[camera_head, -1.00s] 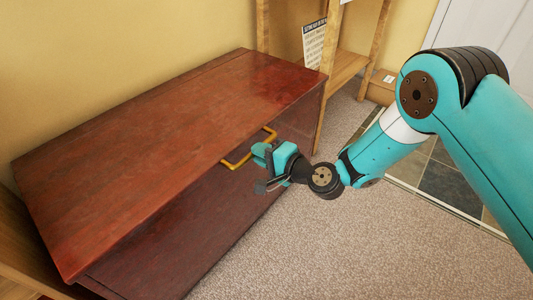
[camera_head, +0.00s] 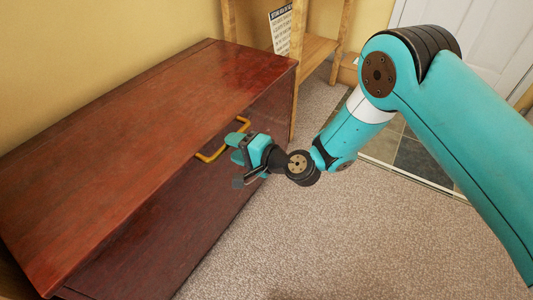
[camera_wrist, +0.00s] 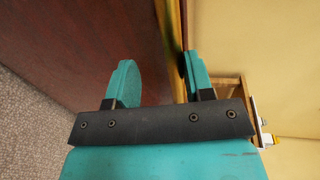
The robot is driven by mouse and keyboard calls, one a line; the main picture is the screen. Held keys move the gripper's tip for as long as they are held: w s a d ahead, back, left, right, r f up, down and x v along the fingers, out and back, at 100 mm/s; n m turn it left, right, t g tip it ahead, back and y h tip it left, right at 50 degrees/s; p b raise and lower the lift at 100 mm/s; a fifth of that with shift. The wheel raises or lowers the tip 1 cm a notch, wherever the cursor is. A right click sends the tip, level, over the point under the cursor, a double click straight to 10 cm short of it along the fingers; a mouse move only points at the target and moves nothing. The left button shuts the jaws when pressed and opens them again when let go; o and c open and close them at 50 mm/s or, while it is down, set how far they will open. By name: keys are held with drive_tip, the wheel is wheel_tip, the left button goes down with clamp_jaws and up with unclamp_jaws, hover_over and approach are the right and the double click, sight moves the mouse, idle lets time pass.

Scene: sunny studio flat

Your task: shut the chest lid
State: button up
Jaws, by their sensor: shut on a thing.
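The chest is dark red wood, with a broad flat lid (camera_head: 130,120) over its front wall (camera_head: 165,225). The lid lies low over the body; I cannot tell whether a narrow gap is left under its front edge. A yellow bar handle (camera_head: 209,157) sticks out at the lid's front edge. My gripper (camera_head: 238,165) is at this handle, at the front of the chest. In the wrist view, my gripper (camera_wrist: 157,68) has its two teal fingers apart, with the handle (camera_wrist: 180,42) close by the right finger. The exact contact is hidden.
A wooden shelf (camera_head: 318,48) with a printed notice (camera_head: 281,30) stands just beyond the chest's right end. The yellow wall (camera_head: 90,45) is behind the chest. Carpet (camera_head: 285,240) in front is clear. A white door (camera_head: 455,30) is at the far right.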

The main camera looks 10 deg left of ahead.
drive_tip(key=b+v, duration=0.9)
drive_tip(key=v, duration=0.8)
drive_tip(key=shift+d+b, duration=0.2)
drive_tip(key=shift+b, duration=0.2)
drive_tip(key=s+r+n+g+h+p, duration=0.2)
drive_tip(key=s+r+n+g+p, duration=0.35)
drive_tip(key=s+r+n, duration=0.45)
drive_tip(key=s+d+r+n+h+p, duration=0.2)
drive_tip(key=s+d+r+h+p, duration=0.3)
drive_tip(key=d+r+h, duration=0.65)
wheel_tip(320, 180, up, 36)
drive_tip(key=s+d+y+p, duration=0.1)
drive_tip(key=d+y+p, duration=0.1)
drive_tip(key=p, duration=3.5)
drive_tip(key=shift+s+d+g+y, duration=0.25)
drive_tip(key=shift+g+y, duration=0.1)
drive_tip(key=shift+y, duration=0.2)
